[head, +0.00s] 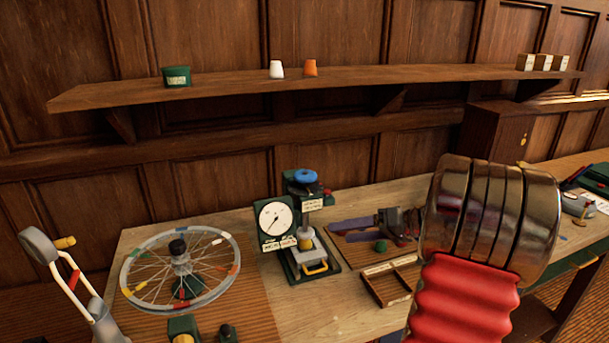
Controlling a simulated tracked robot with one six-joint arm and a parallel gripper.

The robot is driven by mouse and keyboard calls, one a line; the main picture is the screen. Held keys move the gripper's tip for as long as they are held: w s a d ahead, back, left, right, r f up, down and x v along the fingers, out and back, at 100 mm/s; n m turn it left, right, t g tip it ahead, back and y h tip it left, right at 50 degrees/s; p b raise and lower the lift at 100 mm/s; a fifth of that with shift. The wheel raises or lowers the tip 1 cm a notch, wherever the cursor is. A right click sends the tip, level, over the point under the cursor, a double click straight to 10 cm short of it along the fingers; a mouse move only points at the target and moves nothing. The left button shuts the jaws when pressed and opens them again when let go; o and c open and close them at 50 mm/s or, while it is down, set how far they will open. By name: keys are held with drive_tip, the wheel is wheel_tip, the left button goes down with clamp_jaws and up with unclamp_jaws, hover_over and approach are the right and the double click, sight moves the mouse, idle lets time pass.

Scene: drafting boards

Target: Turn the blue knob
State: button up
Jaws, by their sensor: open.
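The blue knob (304,176) is a round, flat blue piece on top of a small dark green bench instrument (316,277). The instrument stands upright near the middle of the wooden bench. It has a white round dial (275,217) on its left, a grey column and a yellow handle low at its front. My gripper's fingers do not show in the head view. A large metal-and-red ribbed body fills the right foreground, apart from the knob in the picture and hiding part of the bench.
A spoked wheel (132,272) lies left of the instrument. A shallow wooden tray (376,290) and a board with tools (352,238) are to its right. A wall shelf (220,93) with small pots runs above. A grey lever-like piece (42,247) stands at far left.

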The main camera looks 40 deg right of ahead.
sight(295, 172)
drive_tip(key=w+d+r+n+t, duration=0.1)
drive_tip(key=r+n+t, duration=0.1)
drive_tip(key=r+n, duration=0.3)
drive_tip(key=w+d+r+n+t+y, duration=0.1)
drive_tip(key=w+d+r+n+t, duration=0.1)
drive_tip(key=r+n, duration=0.2)
wheel_tip(295, 172, up, 2)
drive_tip(key=shift+d+r+n+t+y, duration=0.1)
drive_tip(key=shift+d+n+t+y, duration=0.2)
drive_tip(key=shift+n+t, duration=0.1)
drive_tip(key=shift+w, duration=0.1)
drive_tip(key=x, duration=1.3)
drive_tip(key=shift+w+a, duration=0.2)
drive_tip(key=shift+w, duration=0.1)
drive_tip(key=shift+c, duration=0.4)
drive_tip(key=c, duration=1)
